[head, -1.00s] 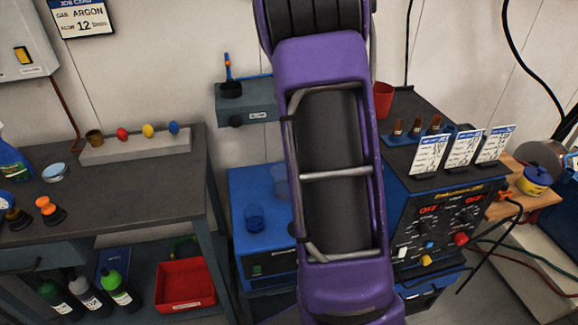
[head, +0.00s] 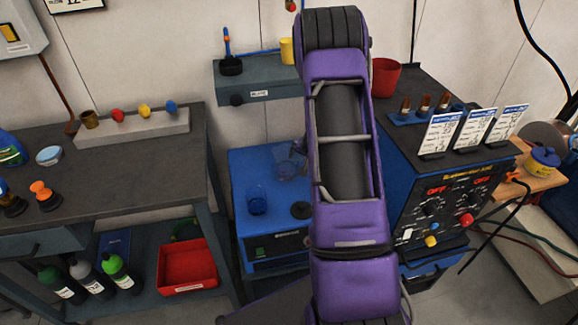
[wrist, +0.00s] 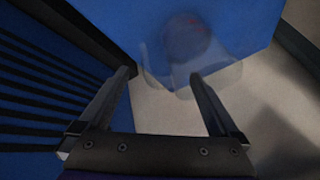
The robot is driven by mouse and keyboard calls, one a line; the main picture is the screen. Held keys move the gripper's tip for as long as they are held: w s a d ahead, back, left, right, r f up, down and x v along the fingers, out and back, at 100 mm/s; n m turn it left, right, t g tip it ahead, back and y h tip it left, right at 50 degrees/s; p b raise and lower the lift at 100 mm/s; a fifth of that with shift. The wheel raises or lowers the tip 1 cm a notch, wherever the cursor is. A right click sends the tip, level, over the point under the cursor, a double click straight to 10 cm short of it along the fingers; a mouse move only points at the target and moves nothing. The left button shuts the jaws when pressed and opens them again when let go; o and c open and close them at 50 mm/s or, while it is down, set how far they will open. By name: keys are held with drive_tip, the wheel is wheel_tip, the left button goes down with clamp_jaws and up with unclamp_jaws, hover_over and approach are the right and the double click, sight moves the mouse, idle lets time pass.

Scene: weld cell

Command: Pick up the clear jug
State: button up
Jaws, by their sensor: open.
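The clear jug (head: 287,162) stands at the back of the top of a blue cabinet (head: 262,162), partly hidden by my arm in the head view. It is see-through and faint. In the wrist view the clear jug (wrist: 185,60) lies just beyond my fingertips, seen from above, over the cabinet's blue top near its edge. My gripper (wrist: 161,75) is open and empty, its two fingers spread apart on the near side of the jug. I cannot tell whether a finger touches it. The gripper is hidden behind my arm in the head view.
A blue glass (head: 257,200) and a black disc (head: 301,210) share the cabinet top. A grey shelf (head: 258,91) with a yellow cup (head: 288,50) hangs above. The welding machine (head: 440,205) stands close on the right, a dark workbench (head: 140,165) on the left.

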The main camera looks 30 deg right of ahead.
drive_tip(key=shift+x, duration=2.85)
clamp_jaws()
